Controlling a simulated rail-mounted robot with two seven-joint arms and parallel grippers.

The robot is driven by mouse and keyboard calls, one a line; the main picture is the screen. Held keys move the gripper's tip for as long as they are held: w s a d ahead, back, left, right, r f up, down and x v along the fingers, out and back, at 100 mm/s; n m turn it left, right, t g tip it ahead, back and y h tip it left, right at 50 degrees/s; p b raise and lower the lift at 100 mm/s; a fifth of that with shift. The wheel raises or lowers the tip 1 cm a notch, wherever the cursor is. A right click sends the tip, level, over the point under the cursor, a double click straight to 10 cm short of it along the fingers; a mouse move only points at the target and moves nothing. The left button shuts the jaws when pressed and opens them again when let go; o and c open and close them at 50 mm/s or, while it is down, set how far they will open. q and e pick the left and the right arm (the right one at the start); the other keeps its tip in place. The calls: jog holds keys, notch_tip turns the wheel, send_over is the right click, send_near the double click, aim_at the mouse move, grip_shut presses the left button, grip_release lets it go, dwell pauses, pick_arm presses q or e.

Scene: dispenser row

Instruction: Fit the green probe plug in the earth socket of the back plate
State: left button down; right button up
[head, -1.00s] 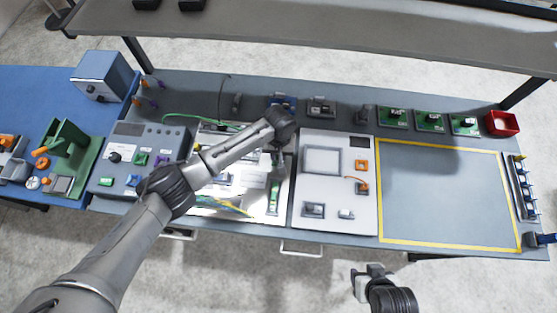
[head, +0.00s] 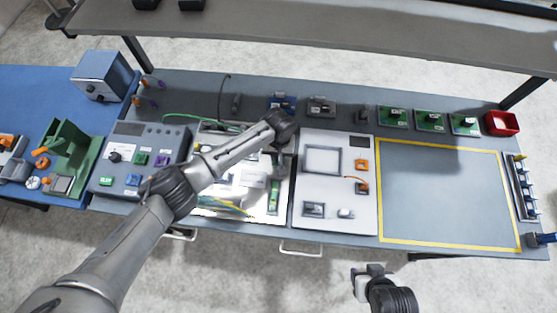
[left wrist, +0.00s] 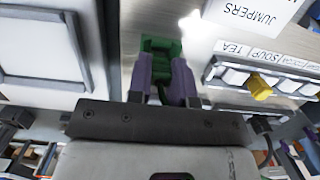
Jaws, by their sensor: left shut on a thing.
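My left gripper (left wrist: 161,85) is shut on a green plug (left wrist: 161,47), held between its two purple-grey fingers. In the head view, my left arm reaches over the bright metal plate (head: 242,212) in the middle of the bench. The hand is near the plate's right part, and the wrist hides the fingertips there. A green cable (head: 185,116) curves behind the arm. I cannot make out the earth socket in either view. My right gripper (head: 370,273) hangs in front of the bench, apart from everything; its jaws are unclear.
A labelled row of keys (left wrist: 262,80), one yellow, shows in the left wrist view. The yellow-framed area (head: 440,195) is clear. Green boards (head: 430,120) and a red box (head: 502,123) lie behind it.

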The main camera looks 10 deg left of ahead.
pick_arm(q)
jog(key=shift+f, duration=0.45)
dwell(0.7)
jog(key=shift+f, duration=0.1)
dwell(0.4)
jog(key=c, duration=0.7)
grip_release()
jog(key=shift+c, duration=0.2)
jog(key=shift+p, duration=0.3)
notch_tip(320, 180, up, 4)
jog(key=p, duration=0.4)
jog(key=shift+r+p, duration=0.2)
jog(key=shift+p, duration=0.2)
notch_tip(320, 180, up, 3)
jog(key=p, duration=0.3)
jog(key=shift+f, duration=0.1)
